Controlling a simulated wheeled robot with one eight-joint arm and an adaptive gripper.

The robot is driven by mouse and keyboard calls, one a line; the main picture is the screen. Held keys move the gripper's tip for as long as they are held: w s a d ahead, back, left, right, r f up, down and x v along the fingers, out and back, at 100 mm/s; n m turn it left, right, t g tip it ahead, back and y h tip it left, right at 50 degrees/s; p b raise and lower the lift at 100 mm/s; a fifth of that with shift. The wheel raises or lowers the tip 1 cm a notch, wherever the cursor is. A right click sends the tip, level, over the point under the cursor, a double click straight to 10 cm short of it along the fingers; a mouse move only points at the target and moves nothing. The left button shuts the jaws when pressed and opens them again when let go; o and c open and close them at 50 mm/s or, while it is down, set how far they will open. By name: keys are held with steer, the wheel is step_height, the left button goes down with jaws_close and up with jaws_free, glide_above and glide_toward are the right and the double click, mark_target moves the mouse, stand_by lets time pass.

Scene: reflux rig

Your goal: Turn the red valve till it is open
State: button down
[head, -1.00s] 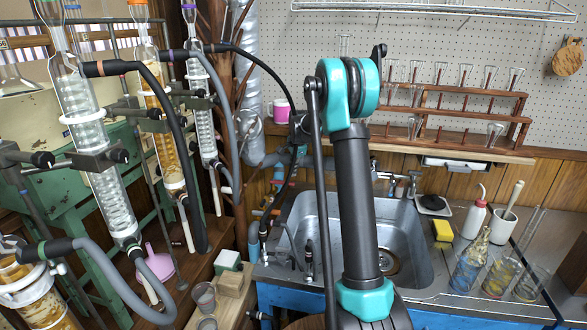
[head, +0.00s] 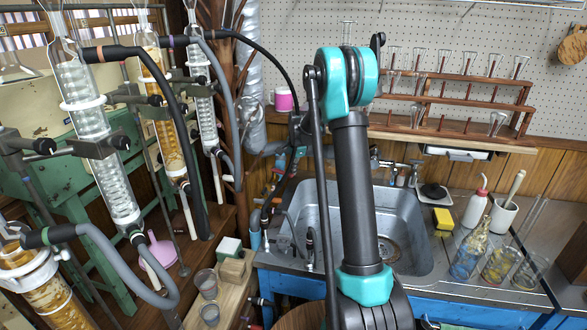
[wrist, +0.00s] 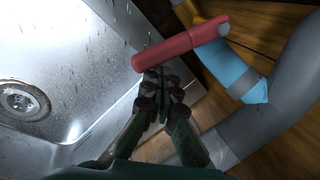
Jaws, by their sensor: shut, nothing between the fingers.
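The red valve handle (wrist: 180,48) is a bar slanting from lower left to upper right in the wrist view. Its upper right end has a grey round pivot, by a blue fitting (wrist: 235,68) and a yellow-orange pipe piece. My gripper (wrist: 161,80) is shut and empty. Its dark fingertips are just below the handle's lower left end; I cannot tell whether they touch it. In the head view my arm rises in front of the sink, and I cannot make out the gripper or the red handle clearly there.
The metal sink (head: 410,215) lies behind my arm; its drain (wrist: 25,101) shows in the wrist view, with droplet-like specks above the basin. A thick grey pipe (wrist: 292,75) runs beside the valve. Glass condensers with hoses (head: 100,150) stand at left. Bottles and beakers stand right of the sink.

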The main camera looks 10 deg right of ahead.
steer(key=shift+s+a, duration=0.35)
steer(key=shift+s, duration=0.2)
steer(key=shift+s+a, duration=0.35)
steer(key=shift+s, duration=0.2)
steer(key=shift+s+a, duration=0.45)
steer(key=shift+a, duration=0.65)
steer(key=shift+s+a, duration=0.5)
steer(key=shift+a, duration=0.55)
steer(key=shift+s+a, duration=0.45)
steer(key=shift+a, duration=0.65)
steer(key=shift+d+r, duration=0.2)
steer(key=shift+r, duration=0.55)
steer(key=shift+d+r, duration=0.15)
steer(key=shift+r, duration=0.6)
steer(key=shift+d+r, duration=0.2)
steer(key=shift+r, duration=0.55)
steer(key=shift+s, duration=0.15)
